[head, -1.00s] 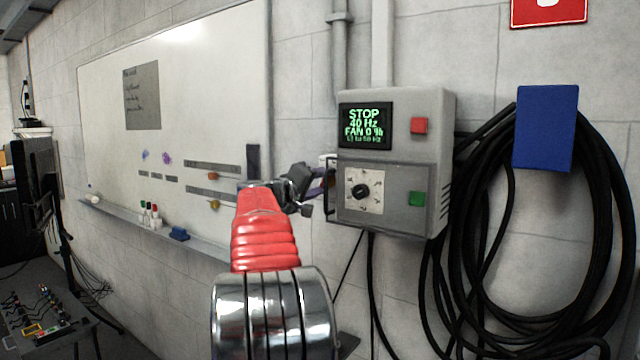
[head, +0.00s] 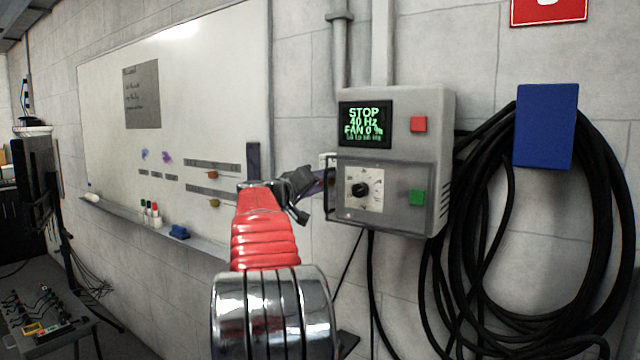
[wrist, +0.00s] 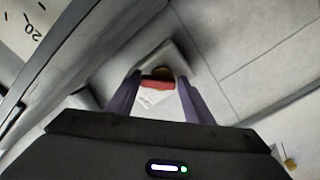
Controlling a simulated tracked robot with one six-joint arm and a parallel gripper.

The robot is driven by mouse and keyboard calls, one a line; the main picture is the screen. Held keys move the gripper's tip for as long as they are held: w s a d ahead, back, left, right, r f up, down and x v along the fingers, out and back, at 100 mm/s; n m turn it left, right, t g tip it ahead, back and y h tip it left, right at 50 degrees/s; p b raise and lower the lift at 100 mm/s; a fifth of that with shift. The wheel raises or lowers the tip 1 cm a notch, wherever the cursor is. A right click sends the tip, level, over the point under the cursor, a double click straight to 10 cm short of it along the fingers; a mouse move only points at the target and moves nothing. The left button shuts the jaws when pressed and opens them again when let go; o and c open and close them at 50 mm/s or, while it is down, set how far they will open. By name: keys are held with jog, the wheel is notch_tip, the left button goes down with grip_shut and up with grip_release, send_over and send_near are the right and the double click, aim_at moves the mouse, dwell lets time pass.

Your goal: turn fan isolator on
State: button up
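The fan isolator (wrist: 157,84) shows in the wrist view as a small pale box with a white label, a red part and a dark brownish knob. In the head view only a pale bit of it (head: 327,160) shows at the left side of the grey control box (head: 395,215); my gripper hides much of it. My gripper (wrist: 160,78) has its two purple fingers apart, one on each side of the red part. I cannot tell whether they touch it. In the head view my gripper (head: 318,184) points at the control box's left side.
The control box has a display (head: 364,124) reading STOP, 40 Hz, FAN 0 %, a red button (head: 418,124), a green button (head: 417,197) and a dial (head: 361,190). A coiled black cable (head: 602,240) hangs at right. A whiteboard (head: 215,80) covers the left wall.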

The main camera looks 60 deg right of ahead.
jog(key=o, duration=0.4)
jog(key=shift+f, duration=0.15)
jog(key=a, duration=0.4)
jog(key=w+a, duration=0.1)
jog(key=a, duration=0.4)
jog(key=w+a, duration=0.1)
jog(key=a, duration=0.3)
jog(key=shift+w+a, duration=0.1)
jog(key=shift+a, duration=0.2)
